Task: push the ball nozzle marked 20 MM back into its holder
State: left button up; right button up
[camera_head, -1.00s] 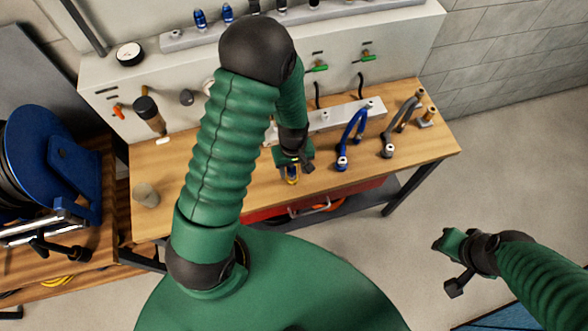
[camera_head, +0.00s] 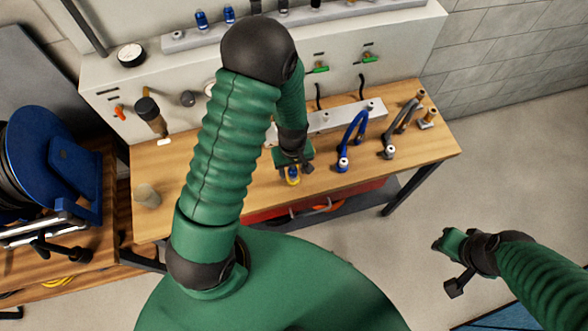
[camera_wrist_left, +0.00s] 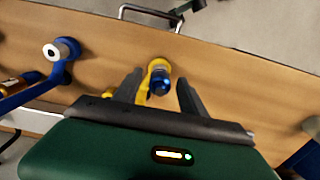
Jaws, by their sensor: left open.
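A yellow curved holder (camera_wrist_left: 148,88) with a dark blue, rounded nozzle (camera_wrist_left: 160,80) at its end shows in the left wrist view. My left gripper (camera_wrist_left: 160,77) is open, with one finger on each side of the nozzle and a visible gap to each. In the head view my left gripper (camera_head: 293,163) is low over the bench's front half and hides most of the yellow holder. No 20 MM marking is readable. My right gripper (camera_head: 454,265) hangs off to the right, away from the bench; its jaw opening is unclear.
A blue curved holder (camera_head: 354,136) with a silver nozzle stands right of my left gripper. A grey holder (camera_head: 401,126) and a copper-coloured fitting (camera_head: 427,115) stand further right. A pale cup (camera_head: 146,194) is at the left of the wooden bench (camera_head: 250,205). A valve panel rises behind.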

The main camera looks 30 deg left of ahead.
pick_arm(q)
jog(key=shift+a, duration=0.1)
jog(key=shift+c, duration=0.3)
jog(key=c, duration=0.5)
grip_shut()
jog(key=shift+s+f, duration=0.1)
dwell(0.4)
